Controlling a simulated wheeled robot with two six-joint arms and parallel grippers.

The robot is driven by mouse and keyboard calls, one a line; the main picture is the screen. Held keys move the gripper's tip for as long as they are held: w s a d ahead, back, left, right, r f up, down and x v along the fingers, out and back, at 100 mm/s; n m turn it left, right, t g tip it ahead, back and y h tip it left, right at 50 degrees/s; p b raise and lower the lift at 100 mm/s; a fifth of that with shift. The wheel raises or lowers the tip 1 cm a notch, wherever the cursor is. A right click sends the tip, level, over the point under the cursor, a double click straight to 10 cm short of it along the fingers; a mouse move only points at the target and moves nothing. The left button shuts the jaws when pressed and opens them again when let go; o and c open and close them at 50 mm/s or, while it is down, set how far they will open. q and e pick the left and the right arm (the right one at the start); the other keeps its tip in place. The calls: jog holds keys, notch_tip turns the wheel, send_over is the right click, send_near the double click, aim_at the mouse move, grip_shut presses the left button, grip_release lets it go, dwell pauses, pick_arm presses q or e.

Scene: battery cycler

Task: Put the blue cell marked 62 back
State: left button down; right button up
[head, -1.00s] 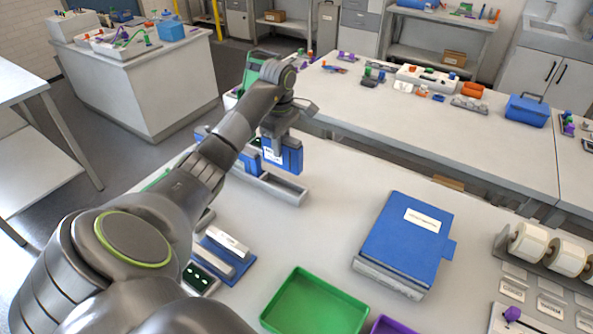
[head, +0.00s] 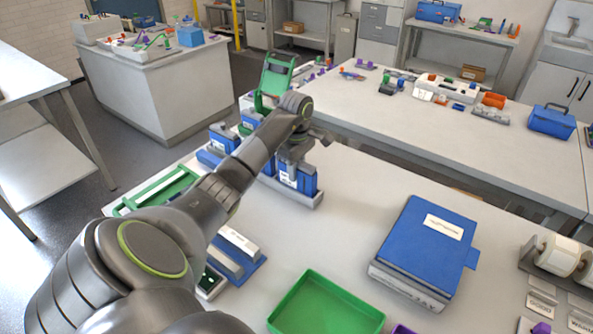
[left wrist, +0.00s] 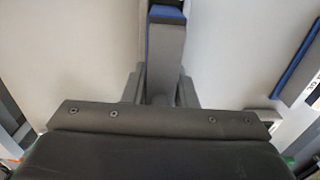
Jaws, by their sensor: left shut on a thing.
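A blue cell (head: 301,181) with a white label stands upright at the near right end of a grey rack (head: 311,202) in the head view. The number on its label is too small to read. My left gripper (head: 296,160) is above the cell and shut on its top. I cannot tell whether the cell is fully seated in the rack. In the left wrist view, a grey piece with blue edges (left wrist: 166,40) lies at the jaws. My arm hides part of the rack. My right gripper is not in view.
Other blue cells (head: 222,138) stand farther back left, near a green frame (head: 275,82). A blue binder (head: 425,245) and a green tray (head: 330,308) lie to the right and front. The tabletop between rack and binder is clear.

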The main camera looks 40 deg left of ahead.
pick_arm(q)
jog(key=shift+w+f, duration=0.1)
jog(key=shift+f, duration=0.15)
jog(key=shift+f, duration=0.1)
jog(key=c, duration=1.2)
grip_release()
jog(key=shift+o, duration=0.2)
